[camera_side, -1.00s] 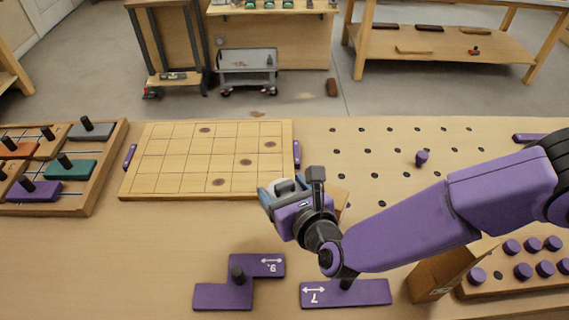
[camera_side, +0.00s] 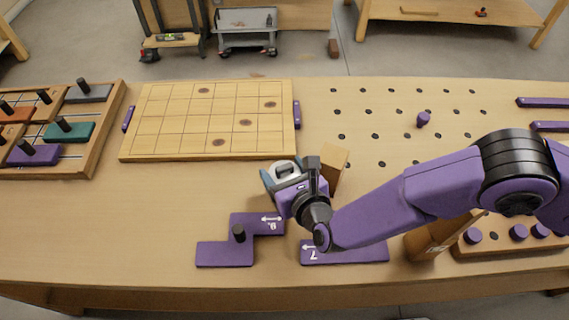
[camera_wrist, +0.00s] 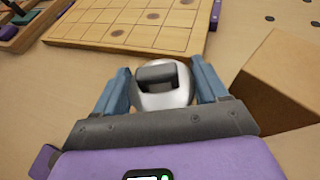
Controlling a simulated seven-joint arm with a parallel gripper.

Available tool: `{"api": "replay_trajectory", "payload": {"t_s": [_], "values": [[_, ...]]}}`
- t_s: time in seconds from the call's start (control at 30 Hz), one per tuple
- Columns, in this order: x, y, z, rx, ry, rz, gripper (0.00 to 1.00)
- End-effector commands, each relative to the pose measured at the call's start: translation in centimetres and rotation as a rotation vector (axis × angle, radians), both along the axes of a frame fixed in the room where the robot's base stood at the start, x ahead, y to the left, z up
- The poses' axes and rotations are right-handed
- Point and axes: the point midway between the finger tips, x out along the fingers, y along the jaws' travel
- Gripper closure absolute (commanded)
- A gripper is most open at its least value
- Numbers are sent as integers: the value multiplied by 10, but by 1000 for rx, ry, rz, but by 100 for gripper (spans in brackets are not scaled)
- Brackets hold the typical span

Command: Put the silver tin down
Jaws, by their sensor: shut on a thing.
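The silver tin (camera_wrist: 165,92) is round and pale, with a dark grey grip across its top. My gripper (camera_side: 281,180) is shut on it, with one blue finger on each side in the wrist view (camera_wrist: 164,95). In the side view the tin (camera_side: 285,168) shows partly between the fingers, just in front of the grid board's near right corner. Its underside is hidden, so I cannot tell whether it touches the bench.
The wooden grid board (camera_side: 165,154) lies behind my gripper. A wooden block (camera_side: 333,165) stands close on the right. Purple pieces (camera_side: 222,254) and (camera_side: 345,255) lie in front. The bench at left front (camera_side: 100,225) is clear.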

Motion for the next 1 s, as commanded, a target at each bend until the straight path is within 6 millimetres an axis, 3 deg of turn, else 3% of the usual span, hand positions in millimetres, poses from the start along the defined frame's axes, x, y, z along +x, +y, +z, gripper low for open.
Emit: {"api": "replay_trajectory", "payload": {"t_s": [1.0], "values": [[0, 1, -11, 2, -1, 1, 66]]}}
